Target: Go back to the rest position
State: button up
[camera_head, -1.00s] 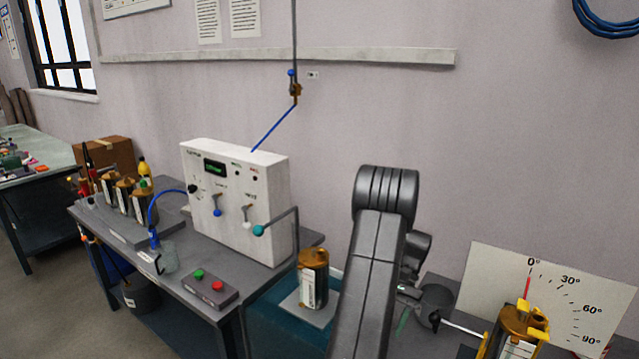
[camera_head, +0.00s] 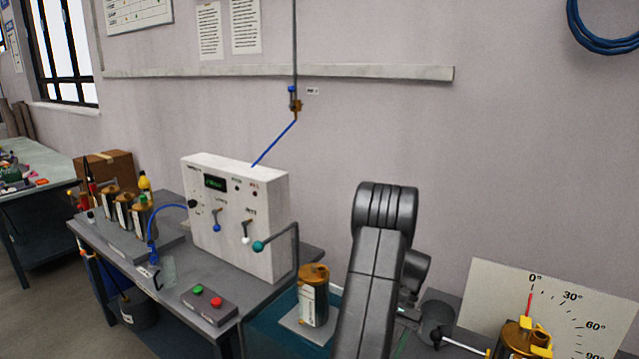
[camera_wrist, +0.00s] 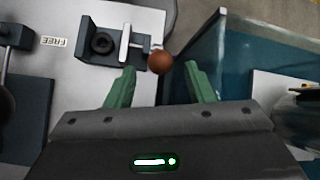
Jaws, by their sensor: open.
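My gripper (camera_wrist: 160,90) shows in the wrist view with its two green fingers apart and nothing between them. Beyond the fingertips are a brown ball knob (camera_wrist: 160,62) and a pale T-shaped handle on a dark block (camera_wrist: 100,45). The knob lies between the fingers in the picture; the depth between them is hard to judge. In the head view my arm rises in the middle, and my gripper is not visible there.
A white control box (camera_head: 235,215) stands on the grey table. A brown-capped canister (camera_head: 313,295) stands right of it. A dial board (camera_head: 560,310) is at far right. Several canisters (camera_head: 125,212) stand in a rack at left. A button box (camera_head: 209,303) sits in front.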

jog(key=x, duration=0.5)
jog(key=shift+r, duration=0.1)
jog(key=shift+s+a+r+t+h, duration=0.3)
jog(key=shift+s+t+h, duration=0.2)
jog(key=shift+t, duration=0.2)
jog(key=shift+s+a+t+h+b, duration=0.5)
jog(key=shift+t+h+b, duration=0.2)
jog(key=shift+t+b, duration=0.4)
notch_tip(320, 180, up, 14)
jog(key=s+t+h+b, duration=0.2)
jog(key=t+b, duration=0.1)
jog(key=shift+a+b, duration=0.35)
jog(key=shift+b, duration=0.05)
jog(key=shift+s, duration=0.1)
